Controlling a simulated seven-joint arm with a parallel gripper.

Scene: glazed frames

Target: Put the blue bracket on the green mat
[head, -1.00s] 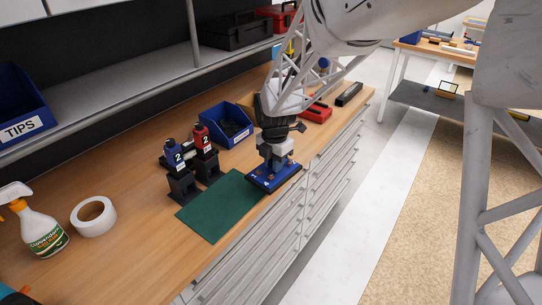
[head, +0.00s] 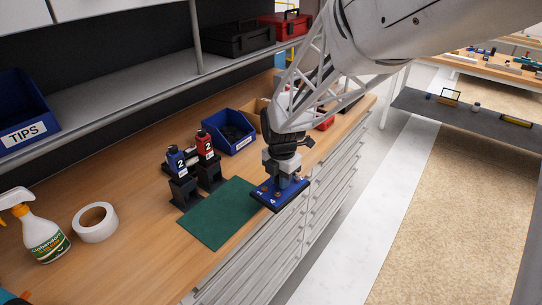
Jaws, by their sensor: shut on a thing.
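The blue bracket (head: 278,196) is a flat blue plate with a few copper-coloured spots and white marks. My gripper (head: 284,178) is shut on it from above and hides part of it. The bracket is at the right edge of the green mat (head: 217,215) and partly overhangs the bench's front edge. I cannot tell whether it touches the mat or the bench or is held just above them. The mat lies flat and bare on the wooden bench.
Two black stands with a blue bottle (head: 177,161) and a red bottle (head: 205,146) stand just behind the mat. A blue bin (head: 231,133) is farther back. A white tape roll (head: 95,222) and a spray bottle (head: 42,234) are at left. Drawers lie below the front edge.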

